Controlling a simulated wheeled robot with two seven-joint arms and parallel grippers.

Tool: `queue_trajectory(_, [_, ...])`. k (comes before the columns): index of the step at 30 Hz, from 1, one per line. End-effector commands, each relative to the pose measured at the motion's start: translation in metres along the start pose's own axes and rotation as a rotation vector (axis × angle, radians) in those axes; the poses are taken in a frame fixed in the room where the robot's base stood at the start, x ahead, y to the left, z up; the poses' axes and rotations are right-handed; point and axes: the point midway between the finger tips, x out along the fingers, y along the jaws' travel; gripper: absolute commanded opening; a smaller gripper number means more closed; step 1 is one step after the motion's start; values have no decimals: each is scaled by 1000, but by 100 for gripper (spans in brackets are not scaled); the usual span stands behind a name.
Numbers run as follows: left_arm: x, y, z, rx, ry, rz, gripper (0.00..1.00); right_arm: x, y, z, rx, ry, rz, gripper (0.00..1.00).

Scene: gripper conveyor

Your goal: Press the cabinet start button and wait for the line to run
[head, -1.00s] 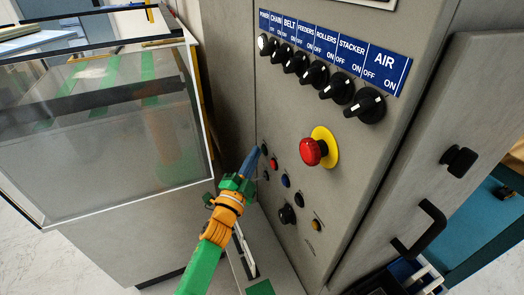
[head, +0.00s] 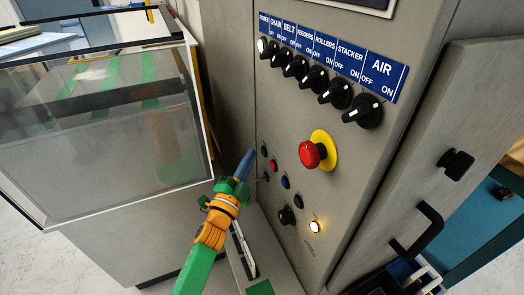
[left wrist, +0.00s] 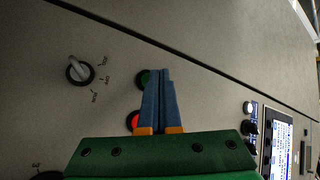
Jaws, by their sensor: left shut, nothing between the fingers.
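The grey control cabinet (head: 300,120) fills the middle and right of the head view. On its lower panel sit a small green button (head: 264,150) and a red button (head: 273,166). The left wrist view also shows the green button (left wrist: 144,78), partly hidden by the fingers, and the red button (left wrist: 133,121). My left gripper (head: 248,157) is shut and empty, its blue fingertips just left of the green button. They look slightly apart from the panel. My right gripper does not show.
A red emergency knob (head: 313,153) on a yellow plate juts out above the small buttons. A row of black rotary switches (head: 315,78) runs above it. A glass-sided enclosure (head: 100,130) stands at the left. A black door handle (head: 420,230) is at the right.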

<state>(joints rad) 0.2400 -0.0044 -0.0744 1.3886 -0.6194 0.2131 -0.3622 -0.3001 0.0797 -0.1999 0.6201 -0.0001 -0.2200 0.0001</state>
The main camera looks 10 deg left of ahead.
Motion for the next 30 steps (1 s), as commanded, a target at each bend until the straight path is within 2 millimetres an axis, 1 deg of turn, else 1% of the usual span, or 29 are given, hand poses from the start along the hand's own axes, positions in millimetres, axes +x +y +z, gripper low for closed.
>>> queue_trajectory(5, [-4, -5, 3, 1, -2, 0, 0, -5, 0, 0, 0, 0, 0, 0])
queue_trajectory(10, [-16, -14, 11, 1, -1, 1, 0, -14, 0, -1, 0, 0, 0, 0])
queue_trajectory(18, [-33, -25, 24, 1, -1, 1, 0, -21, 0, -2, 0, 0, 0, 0])
queue_trajectory(30, [-35, -25, 25, 0, 0, 0, 0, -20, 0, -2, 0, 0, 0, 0])
